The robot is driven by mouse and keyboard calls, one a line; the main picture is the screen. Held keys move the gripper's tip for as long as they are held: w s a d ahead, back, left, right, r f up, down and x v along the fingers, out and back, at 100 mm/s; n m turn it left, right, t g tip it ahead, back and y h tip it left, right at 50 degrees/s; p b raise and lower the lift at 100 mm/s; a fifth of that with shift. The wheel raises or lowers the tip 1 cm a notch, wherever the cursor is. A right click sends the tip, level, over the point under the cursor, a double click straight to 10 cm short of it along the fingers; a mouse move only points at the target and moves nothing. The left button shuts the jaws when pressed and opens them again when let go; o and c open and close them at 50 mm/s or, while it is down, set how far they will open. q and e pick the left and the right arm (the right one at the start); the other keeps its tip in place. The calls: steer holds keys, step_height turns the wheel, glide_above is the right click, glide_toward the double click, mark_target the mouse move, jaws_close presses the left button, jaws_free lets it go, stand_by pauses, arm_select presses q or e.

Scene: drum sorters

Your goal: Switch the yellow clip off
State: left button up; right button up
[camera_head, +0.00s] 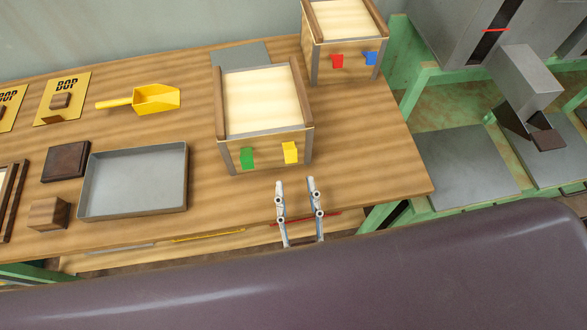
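The yellow clip (291,153) sits on the front face of a wooden box (222,105) with a pale top, at its right side. A green clip (247,158) sits on the same face to its left. My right gripper (295,181) is in front of and below the yellow clip, near the table's front edge. Its two fingers are apart with nothing between them, and they do not appear to touch the clip. My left gripper is not in view.
A second box (345,47) with a red clip (337,61) and a blue clip (371,58) stands behind right. A grey tray (134,208), a yellow scoop (156,98) and wooden blocks (66,162) lie to the left. The table (370,160) is clear right of the near box.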

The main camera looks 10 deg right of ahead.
steer(key=v, duration=0.7)
stand_by(0.5)
